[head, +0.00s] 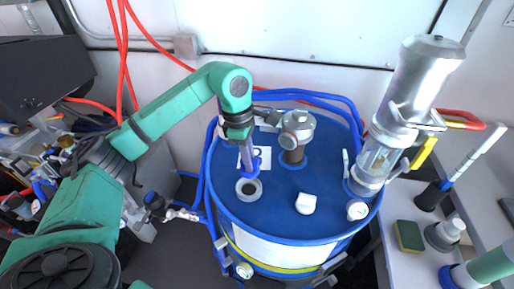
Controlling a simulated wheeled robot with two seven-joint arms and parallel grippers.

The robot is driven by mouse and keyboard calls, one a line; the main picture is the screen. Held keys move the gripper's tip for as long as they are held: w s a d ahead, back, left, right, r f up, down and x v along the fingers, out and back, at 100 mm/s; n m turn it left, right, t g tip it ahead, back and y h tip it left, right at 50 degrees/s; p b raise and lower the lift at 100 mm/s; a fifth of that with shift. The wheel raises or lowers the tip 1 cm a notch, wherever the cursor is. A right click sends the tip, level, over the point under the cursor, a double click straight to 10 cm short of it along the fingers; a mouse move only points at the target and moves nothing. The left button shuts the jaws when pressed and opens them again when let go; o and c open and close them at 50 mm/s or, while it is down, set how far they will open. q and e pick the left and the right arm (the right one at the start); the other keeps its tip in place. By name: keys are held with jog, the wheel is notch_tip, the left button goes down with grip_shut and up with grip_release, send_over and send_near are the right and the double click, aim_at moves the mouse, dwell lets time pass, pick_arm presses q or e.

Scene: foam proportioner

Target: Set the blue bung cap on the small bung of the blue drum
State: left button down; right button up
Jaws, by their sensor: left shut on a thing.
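The blue drum (275,215) stands in the middle of the head view, with its blue top facing up. The small bung (249,190) is a pale ring around a dark opening, on the left part of the drum top. My left gripper (249,160) is over the drum's left side, pointing down, shut on the blue bung cap (250,172). The cap appears just behind the small bung's ring in the picture; whether they touch I cannot tell. The fingers partly hide the cap. My right gripper is not in view.
A grey fitting (295,135) stands on the drum top behind the cap. A tall metal pump with a clear cylinder (376,160) stands at its right edge. White pieces (306,204) lie in front. A bench with a sponge (408,236) is at right. Blue hoses circle the drum.

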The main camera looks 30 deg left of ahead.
aim_at(248, 176)
pick_arm(q)
jog(key=shift+s+f, duration=0.15)
jog(key=shift+s, duration=0.1)
jog(key=shift+s+f+b, duration=0.5)
jog(key=shift+f+b, duration=0.3)
jog(key=shift+b, duration=0.2)
jog(key=f, duration=0.1)
jog(key=f+b, duration=0.2)
jog(key=shift+w+f, duration=0.15)
jog(key=shift+w, duration=0.15)
jog(key=shift+f, duration=0.2)
jog(key=shift+s+r, duration=0.1)
jog(key=shift+r, duration=0.05)
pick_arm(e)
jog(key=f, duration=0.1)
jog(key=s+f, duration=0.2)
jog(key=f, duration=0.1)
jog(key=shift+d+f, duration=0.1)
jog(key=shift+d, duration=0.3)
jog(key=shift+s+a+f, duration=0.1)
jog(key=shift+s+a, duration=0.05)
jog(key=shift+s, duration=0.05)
pick_arm(q)
jog(key=shift+f+b, duration=0.65)
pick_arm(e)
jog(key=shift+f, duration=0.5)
